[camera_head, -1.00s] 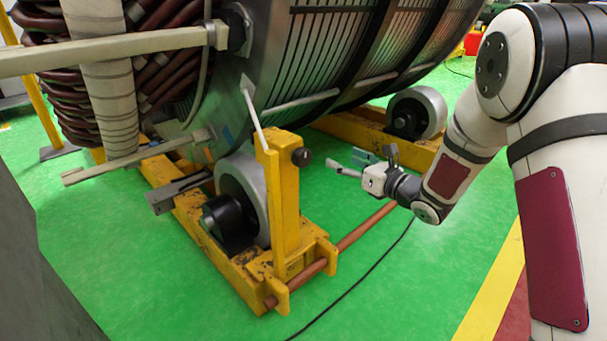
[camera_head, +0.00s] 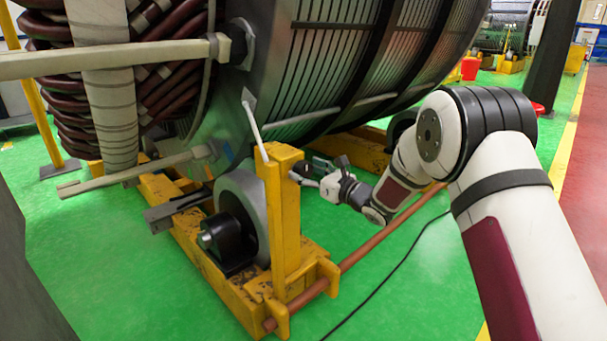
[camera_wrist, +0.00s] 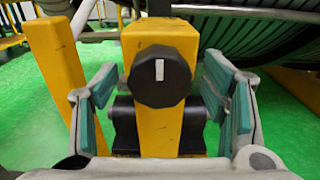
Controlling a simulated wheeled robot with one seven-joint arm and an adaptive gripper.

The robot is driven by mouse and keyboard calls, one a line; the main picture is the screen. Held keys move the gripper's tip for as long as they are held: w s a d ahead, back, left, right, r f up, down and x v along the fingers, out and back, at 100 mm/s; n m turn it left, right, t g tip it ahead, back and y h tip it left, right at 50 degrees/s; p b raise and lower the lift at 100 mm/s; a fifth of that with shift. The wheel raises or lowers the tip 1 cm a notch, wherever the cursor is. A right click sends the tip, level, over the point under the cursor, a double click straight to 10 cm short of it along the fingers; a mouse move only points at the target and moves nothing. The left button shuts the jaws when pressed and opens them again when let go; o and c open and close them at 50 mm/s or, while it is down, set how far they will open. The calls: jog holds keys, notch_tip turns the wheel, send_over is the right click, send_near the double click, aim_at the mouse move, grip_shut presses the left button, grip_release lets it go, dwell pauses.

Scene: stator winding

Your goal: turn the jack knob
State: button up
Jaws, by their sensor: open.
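The jack knob (camera_wrist: 160,78) is a black, faceted round knob with a white mark that stands upright. It sits on the face of a yellow post (camera_wrist: 160,134), which also shows in the head view (camera_head: 283,215). In the wrist view my gripper (camera_wrist: 160,95) is open, its teal-padded fingers to the left and right of the knob, with gaps on both sides and no contact visible.
A large stator (camera_head: 330,70) rests on rollers (camera_head: 240,200) above the yellow frame (camera_head: 225,285). A copper-coloured pipe (camera_head: 380,236) runs low along the frame, and a black cable lies on the green floor (camera_head: 420,300). The floor right of the post is mostly clear.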

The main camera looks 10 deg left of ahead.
jog(key=shift+x, duration=0.85)
jog(key=shift+c, duration=0.2)
jog(key=c, duration=1.1)
